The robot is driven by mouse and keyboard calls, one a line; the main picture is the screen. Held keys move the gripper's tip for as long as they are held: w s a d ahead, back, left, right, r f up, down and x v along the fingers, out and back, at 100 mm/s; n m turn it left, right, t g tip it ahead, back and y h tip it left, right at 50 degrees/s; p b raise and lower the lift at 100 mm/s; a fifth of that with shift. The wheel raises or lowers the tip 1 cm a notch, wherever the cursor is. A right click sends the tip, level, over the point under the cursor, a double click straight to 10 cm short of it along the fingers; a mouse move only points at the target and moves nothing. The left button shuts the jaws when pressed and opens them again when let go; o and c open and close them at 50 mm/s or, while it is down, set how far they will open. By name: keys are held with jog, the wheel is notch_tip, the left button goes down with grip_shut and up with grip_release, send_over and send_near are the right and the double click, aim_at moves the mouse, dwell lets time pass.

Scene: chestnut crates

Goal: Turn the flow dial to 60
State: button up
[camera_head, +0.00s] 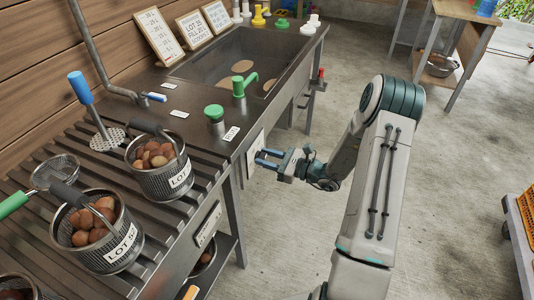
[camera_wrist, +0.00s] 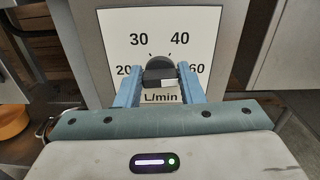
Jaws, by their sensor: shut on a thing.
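The flow dial's white plate (camera_wrist: 205,22) fills the upper middle of the wrist view, marked 20, 30, 40 and 60, with "L/min" below. Its dark knob (camera_wrist: 159,74) sits at the plate's centre. My gripper (camera_wrist: 160,86) has its two blue fingers on either side of the knob and is shut on it. The fingers and knob hide part of the scale's lower middle. Which number the knob points to cannot be told. In the head view my gripper (camera_head: 262,158) reaches the bench's front side, where the plate (camera_head: 251,160) shows only at a steep angle.
A steel sink bench (camera_head: 190,95) stands left of my arm. Baskets of chestnuts (camera_head: 160,186) sit on the slatted top.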

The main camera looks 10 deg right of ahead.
jog(key=shift+m+p, duration=0.3)
jog(key=shift+m, duration=0.2)
jog(key=o, duration=1)
jog(key=v, duration=1.3)
jog(key=shift+s+d+p, duration=0.25)
jog(key=shift+d+p, duration=0.1)
